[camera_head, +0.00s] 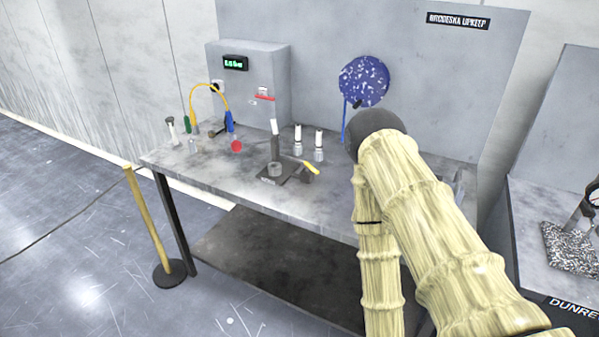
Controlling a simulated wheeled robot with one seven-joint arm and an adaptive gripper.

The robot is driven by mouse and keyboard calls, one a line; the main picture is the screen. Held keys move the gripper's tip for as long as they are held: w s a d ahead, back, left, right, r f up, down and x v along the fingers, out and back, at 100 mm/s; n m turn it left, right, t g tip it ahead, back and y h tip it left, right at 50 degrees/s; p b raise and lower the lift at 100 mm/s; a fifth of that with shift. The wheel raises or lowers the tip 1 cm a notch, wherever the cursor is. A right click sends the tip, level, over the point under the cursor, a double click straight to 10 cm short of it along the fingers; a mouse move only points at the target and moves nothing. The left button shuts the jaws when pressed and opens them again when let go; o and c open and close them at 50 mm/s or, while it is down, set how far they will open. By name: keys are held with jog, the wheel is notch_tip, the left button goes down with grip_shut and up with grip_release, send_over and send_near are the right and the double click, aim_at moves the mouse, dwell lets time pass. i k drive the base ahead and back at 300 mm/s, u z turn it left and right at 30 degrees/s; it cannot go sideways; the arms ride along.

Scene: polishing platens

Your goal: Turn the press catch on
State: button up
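A small dark bench press (275,170) stands on the middle of the grey workbench (215,178), with an upright post and a lever ending in a yellow grip (311,167). No part is clearly marked as the press catch at this size. A grey box (235,105) at the back carries a lit green display (235,63) and a red bar (265,98), which looks roughly level. A round red knob (236,146) sits left of the press. My arm, in a pale yellow sleeve, rises at the right and folds downward; my gripper is not visible.
Two white-topped fittings (319,146) stand right of the press. A yellow cable (207,87) arches at the left above small bottles. A blue speckled disc (364,81) hangs on the back panel. A yellow post (150,225) stands by the bench's left end. The front bench surface looks clear.

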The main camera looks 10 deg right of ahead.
aim_at(308, 166)
jog(key=u, duration=0.8)
jog(key=k, duration=1.05)
jog(key=u, duration=0.85)
jog(key=i, duration=1.7)
jog(key=z, duration=1.7)
jog(key=i, duration=0.65)
jog(key=z, duration=0.7)
